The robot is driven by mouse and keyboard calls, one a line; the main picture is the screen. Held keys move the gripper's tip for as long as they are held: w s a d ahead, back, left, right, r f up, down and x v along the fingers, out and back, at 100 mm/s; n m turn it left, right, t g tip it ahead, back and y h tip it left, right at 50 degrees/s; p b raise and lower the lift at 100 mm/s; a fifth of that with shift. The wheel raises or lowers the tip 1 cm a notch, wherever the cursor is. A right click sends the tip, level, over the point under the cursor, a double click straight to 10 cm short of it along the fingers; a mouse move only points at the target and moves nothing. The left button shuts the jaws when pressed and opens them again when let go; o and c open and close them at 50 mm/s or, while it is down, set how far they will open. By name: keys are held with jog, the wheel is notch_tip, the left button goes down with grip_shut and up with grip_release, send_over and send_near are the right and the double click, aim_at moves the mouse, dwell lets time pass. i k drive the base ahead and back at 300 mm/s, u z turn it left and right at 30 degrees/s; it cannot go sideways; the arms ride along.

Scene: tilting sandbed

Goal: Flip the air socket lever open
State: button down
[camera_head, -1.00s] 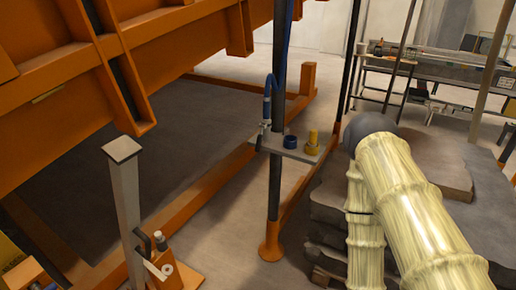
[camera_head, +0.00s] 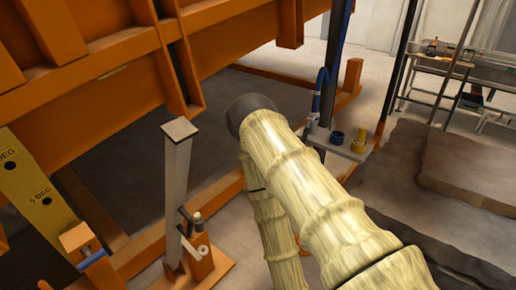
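The air socket assembly is on a small grey shelf (camera_head: 346,150) fixed to a dark upright post (camera_head: 334,50). A blue hose with a blue fitting (camera_head: 318,92) comes down to a small metal part at the shelf's left end. A blue round fitting (camera_head: 337,137) and a yellow fitting (camera_head: 359,138) stand on the shelf. The lever is too small to make out. My arm, in a pale ribbed cover, reaches up from the lower right and hides part of the post below the shelf. My gripper is not visible; the arm ends in view at a dark rounded joint.
A grey square post (camera_head: 178,190) on an orange base stands left of my arm, with a small black-handled lever beside it. The orange sandbed frame (camera_head: 120,70) fills the upper left. Grey stone slabs (camera_head: 470,165) lie at right. A yellow degree plate (camera_head: 32,182) is at far left.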

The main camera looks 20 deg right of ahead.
aim_at(306, 130)
jog(key=u, duration=0.1)
jog(key=i, duration=0.9)
jog(key=z, duration=2.2)
